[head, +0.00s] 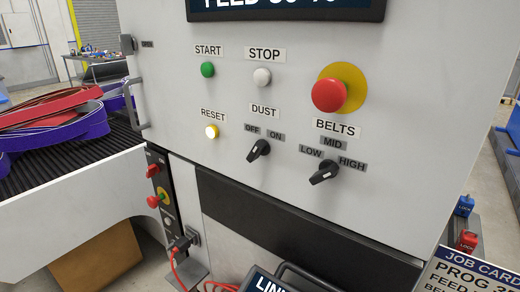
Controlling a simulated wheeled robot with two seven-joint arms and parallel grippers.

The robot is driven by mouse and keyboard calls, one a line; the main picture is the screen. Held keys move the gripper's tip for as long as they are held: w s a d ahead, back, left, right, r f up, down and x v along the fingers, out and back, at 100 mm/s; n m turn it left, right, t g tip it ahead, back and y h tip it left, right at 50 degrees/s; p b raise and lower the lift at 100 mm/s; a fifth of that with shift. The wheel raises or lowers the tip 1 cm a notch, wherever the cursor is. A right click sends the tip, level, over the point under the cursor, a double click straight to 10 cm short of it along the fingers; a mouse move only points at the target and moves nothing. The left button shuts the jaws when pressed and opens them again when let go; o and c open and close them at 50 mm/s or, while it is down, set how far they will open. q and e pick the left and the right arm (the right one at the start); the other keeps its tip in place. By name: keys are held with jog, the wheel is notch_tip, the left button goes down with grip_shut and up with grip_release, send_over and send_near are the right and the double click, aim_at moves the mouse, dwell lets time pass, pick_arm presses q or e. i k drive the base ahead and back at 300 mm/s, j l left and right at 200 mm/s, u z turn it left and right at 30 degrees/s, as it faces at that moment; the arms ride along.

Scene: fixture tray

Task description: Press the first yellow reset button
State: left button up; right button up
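The yellow reset button (211,131) is on the front of the light grey control panel (230,180), under the RESET label (213,115). It is round with a bright, pale centre and looks lit. It sits below the green START button (208,69) and left of the black DUST knob (258,150). Neither of my grippers shows in the head view, so nothing is seen touching the button.
Also on the panel are a white STOP button (262,76), a large red mushroom button (329,95) and a BELTS knob (324,172). A handle (136,104) protrudes at the panel's left edge. A conveyor (75,190) carries purple and red belts. The space before the button looks clear.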

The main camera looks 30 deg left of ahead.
aim_at(212, 131)
jog(key=j+u, duration=0.3)
jog(key=u, duration=0.15)
jog(key=j+u, duration=0.4)
jog(key=l, duration=0.1)
